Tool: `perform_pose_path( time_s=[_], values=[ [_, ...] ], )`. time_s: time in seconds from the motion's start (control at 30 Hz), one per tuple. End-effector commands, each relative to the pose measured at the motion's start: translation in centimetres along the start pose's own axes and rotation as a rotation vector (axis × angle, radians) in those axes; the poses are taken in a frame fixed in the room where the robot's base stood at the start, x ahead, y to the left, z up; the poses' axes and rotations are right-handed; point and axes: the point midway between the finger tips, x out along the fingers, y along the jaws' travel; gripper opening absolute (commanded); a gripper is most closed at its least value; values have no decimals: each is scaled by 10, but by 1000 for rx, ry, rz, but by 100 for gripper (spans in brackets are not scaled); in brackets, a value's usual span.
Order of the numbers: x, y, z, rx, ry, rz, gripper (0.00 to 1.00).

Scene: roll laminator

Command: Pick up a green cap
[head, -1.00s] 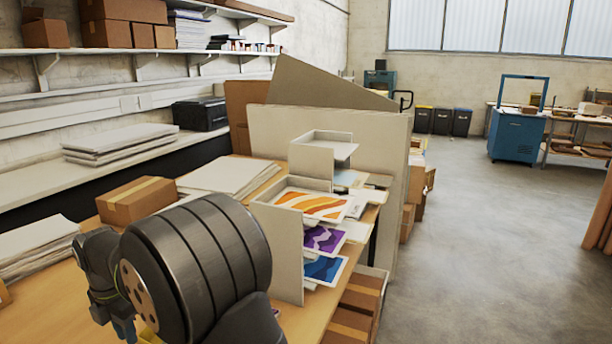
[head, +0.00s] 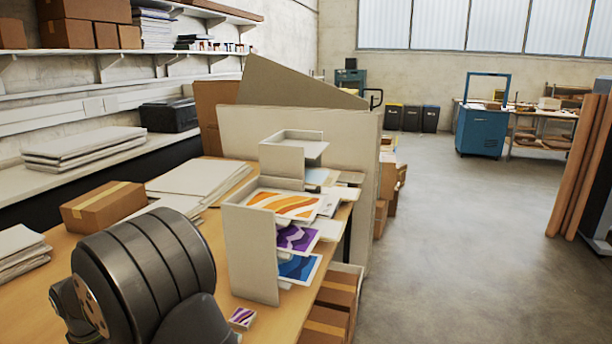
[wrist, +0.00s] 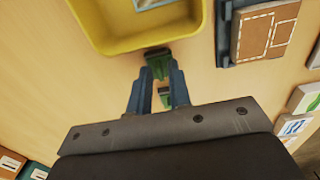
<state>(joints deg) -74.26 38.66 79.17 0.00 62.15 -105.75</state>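In the wrist view, a green piece (wrist: 158,65), which looks like a cap, sits at the tips of my gripper (wrist: 159,74). The two blue fingers stand apart on either side of it. I cannot tell whether they touch it. A second green piece (wrist: 165,97) shows lower down between the fingers, partly hidden by them. In the head view, my dark arm hides the gripper, and no green cap shows.
A yellow tray (wrist: 188,45) lies just beyond the fingertips. A framed brown block (wrist: 263,35) is at right, with several small cards near the edges. In the head view, a pale sorter (head: 250,255) and a cardboard box (head: 103,207) stand on the wooden table.

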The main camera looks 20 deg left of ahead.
Motion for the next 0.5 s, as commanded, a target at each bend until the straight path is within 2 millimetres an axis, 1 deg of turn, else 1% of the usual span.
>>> perform_pose_path(
  time_s=[0.13, 0.2, 0.23, 0.5],
  values=[
    [0, 0, 0, 0, 0, 0, 18],
    [0, 0, 0, 0, 0, 0, 4],
    [0, 0, 0, 0, 0, 0, 0],
    [-1, 0, 0, 0, 0, 0, 0]
  ],
)
